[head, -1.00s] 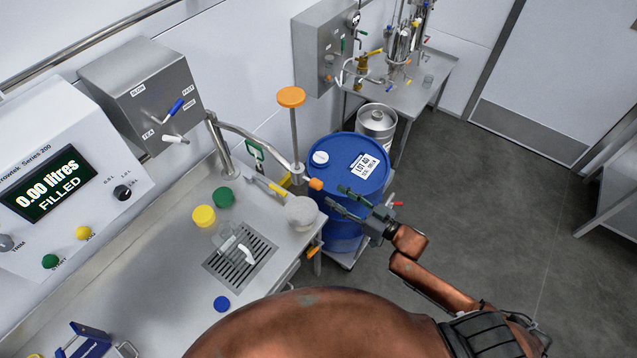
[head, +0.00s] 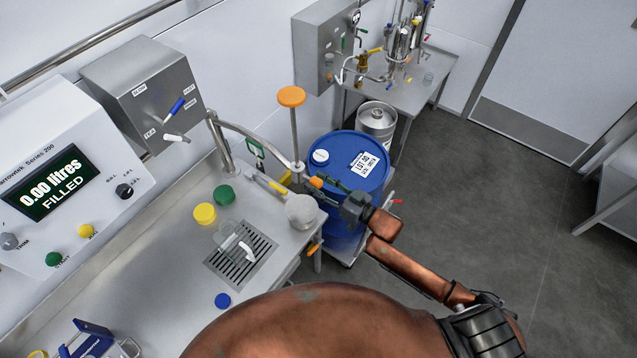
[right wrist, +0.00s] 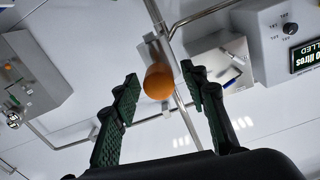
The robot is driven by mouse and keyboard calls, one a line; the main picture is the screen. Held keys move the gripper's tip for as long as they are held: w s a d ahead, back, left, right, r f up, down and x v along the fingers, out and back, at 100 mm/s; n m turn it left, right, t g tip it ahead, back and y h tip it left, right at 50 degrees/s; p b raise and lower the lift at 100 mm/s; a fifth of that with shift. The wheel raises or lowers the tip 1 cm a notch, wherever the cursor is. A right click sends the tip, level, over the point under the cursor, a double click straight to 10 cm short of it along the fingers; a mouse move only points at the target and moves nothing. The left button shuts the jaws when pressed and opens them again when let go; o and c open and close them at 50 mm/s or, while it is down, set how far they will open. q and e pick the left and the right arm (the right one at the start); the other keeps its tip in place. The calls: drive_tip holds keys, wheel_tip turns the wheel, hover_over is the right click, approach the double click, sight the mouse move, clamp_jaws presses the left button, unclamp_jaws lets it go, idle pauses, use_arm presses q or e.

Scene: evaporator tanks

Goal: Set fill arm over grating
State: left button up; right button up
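The fill arm (head: 252,131) is a bent metal pipe on a post at the back of the steel bench. Its outer end is over the bench's right end near the blue drum, away from the grating (head: 240,255). An orange-topped rod (head: 291,97) rises from that end, and an orange handle tip (head: 316,182) points right. My right gripper (head: 325,181) is open at this tip. In the right wrist view the orange tip (right wrist: 158,82) lies between the spread fingers (right wrist: 161,78), with gaps on both sides. My left gripper is out of view.
A clear vessel (head: 228,238) stands on the grating. Yellow (head: 204,213), green (head: 224,195) and blue (head: 222,300) caps lie nearby. A whitish round container (head: 301,211) is at the bench's right end. The blue drum (head: 345,160) stands beyond it. Open floor lies right.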

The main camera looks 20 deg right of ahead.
clamp_jaws()
idle(0.4)
